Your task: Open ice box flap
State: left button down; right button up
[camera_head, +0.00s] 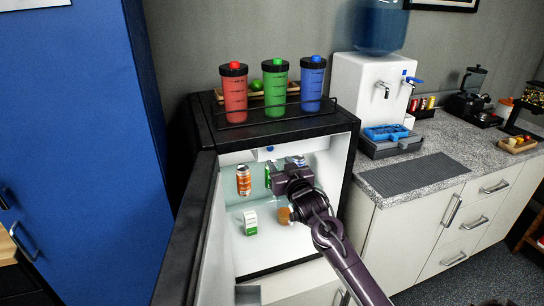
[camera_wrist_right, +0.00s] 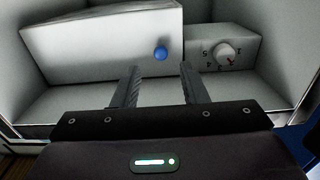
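The white ice box flap (camera_wrist_right: 95,42) fills the upper left of the right wrist view and carries a round blue knob (camera_wrist_right: 161,53). The flap is shut. In the head view, the blue knob (camera_head: 270,148) shows at the top inside the open fridge. My right gripper (camera_head: 286,172) reaches into the fridge, below and to the right of the knob. In the wrist view, the right gripper's fingers (camera_wrist_right: 159,78) are apart with nothing between them, and the knob lies just beyond the gap. My left gripper is not in view.
A dial box (camera_wrist_right: 224,51) sits right of the flap. An orange can (camera_head: 243,180) and a small carton (camera_head: 250,222) stand inside the fridge. The fridge door (camera_head: 188,235) is open to the left. Three bottles (camera_head: 275,88) stand on top.

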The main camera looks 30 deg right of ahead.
aim_at(271, 150)
jog(key=shift+r+p+x, duration=0.2)
jog(key=shift+p+x, duration=0.5)
jog(key=shift+x, duration=3.15)
grip_shut()
